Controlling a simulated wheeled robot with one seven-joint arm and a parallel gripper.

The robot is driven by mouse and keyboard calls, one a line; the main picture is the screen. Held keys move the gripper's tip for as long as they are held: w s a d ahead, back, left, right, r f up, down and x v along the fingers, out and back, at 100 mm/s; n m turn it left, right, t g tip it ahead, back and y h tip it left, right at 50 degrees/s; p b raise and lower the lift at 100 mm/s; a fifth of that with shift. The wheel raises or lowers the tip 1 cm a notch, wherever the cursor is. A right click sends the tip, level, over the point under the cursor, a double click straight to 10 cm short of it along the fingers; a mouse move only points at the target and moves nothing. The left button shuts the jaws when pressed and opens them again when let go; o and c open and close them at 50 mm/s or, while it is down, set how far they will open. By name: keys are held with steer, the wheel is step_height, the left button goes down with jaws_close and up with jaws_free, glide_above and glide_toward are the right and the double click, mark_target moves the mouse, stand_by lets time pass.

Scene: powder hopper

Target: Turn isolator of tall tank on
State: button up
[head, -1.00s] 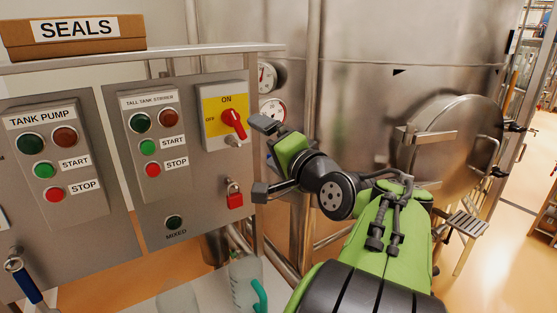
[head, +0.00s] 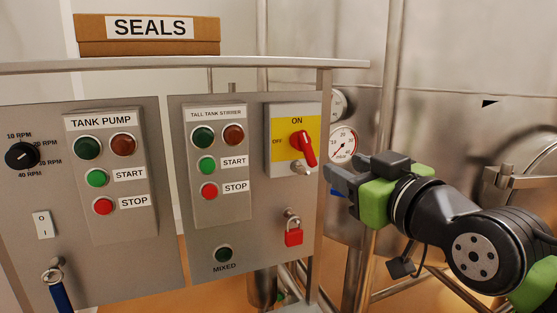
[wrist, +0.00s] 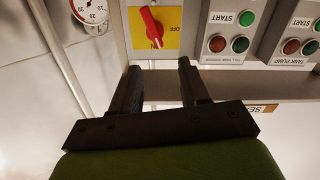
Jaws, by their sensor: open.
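The tall tank isolator is a red rotary handle (head: 304,148) on a yellow plate (head: 281,155) marked ON at the top and OFF at the left. Its handle slants, with the longer end toward the lower right. The isolator also shows upside down at the top of the wrist view (wrist: 152,27). A red padlock (head: 293,236) hangs below the isolator box in the head view. My gripper (head: 343,178) is open and empty, just right of the panel edge. In the wrist view, its two fingers (wrist: 158,75) point toward the isolator, apart from it.
Left of the isolator are the tall tank stirrer buttons (head: 218,165) and the tank pump buttons (head: 108,175). A steel ledge (head: 200,65) runs above the panel, bearing the SEALS box (head: 146,45). A pressure gauge (head: 343,142) and steel pipes stand behind my gripper.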

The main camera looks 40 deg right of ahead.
steer(key=s+n, duration=0.1)
steer(key=n, duration=0.1)
steer(key=p, duration=0.3)
glide_toward(307, 142)
steer(key=x, duration=0.8)
steer(key=shift+w+d, duration=0.1)
steer(key=shift+w, duration=0.25)
steer(key=shift+s, duration=0.1)
steer(key=shift+c, duration=0.3)
jaws_close()
